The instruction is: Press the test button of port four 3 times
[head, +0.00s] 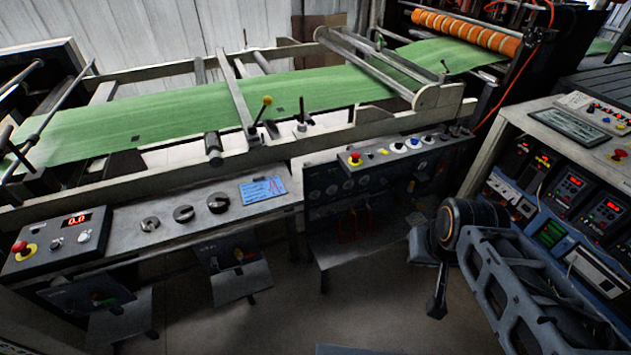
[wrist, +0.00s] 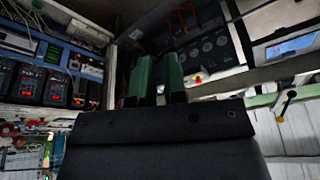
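My gripper (wrist: 158,62) shows in the wrist view as two green fingers, side by side with a narrow dark gap and nothing held between them. In the head view my arm comes in from the lower right, and its fingers cannot be made out clearly. No label for port four or a test button is readable. A dark panel with several round dials (head: 345,185) hangs below the machine; it also shows in the wrist view (wrist: 208,48), beyond and right of the fingers. The fingers touch nothing that I can see.
A cabinet with red-lit controllers (head: 570,188) stands at the right; it shows left in the wrist view (wrist: 55,88). A control box with a red button (head: 60,240) is at the left. Green web (head: 200,105) crosses the machine. Open floor (head: 350,310) lies in front.

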